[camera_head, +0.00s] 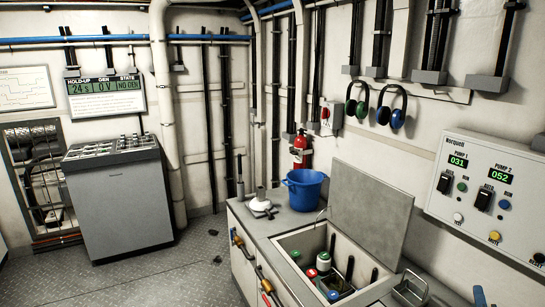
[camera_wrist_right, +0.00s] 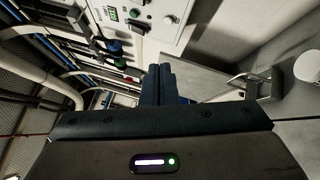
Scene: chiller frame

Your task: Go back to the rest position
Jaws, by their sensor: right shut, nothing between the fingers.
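My right gripper (camera_head: 480,296) shows only as a small dark tip at the bottom right edge of the head view. In the right wrist view its two dark fingers (camera_wrist_right: 158,85) are pressed together, with nothing between them. It is beside the counter and below the pump panel, apart from the things on the counter. My left gripper is not in view.
The counter has an open chest (camera_head: 300,244) with several colored-capped items, and its grey lid (camera_head: 370,208) stands raised. A blue bucket (camera_head: 304,192) is behind it. The pump panel (camera_head: 485,190) is on the right wall.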

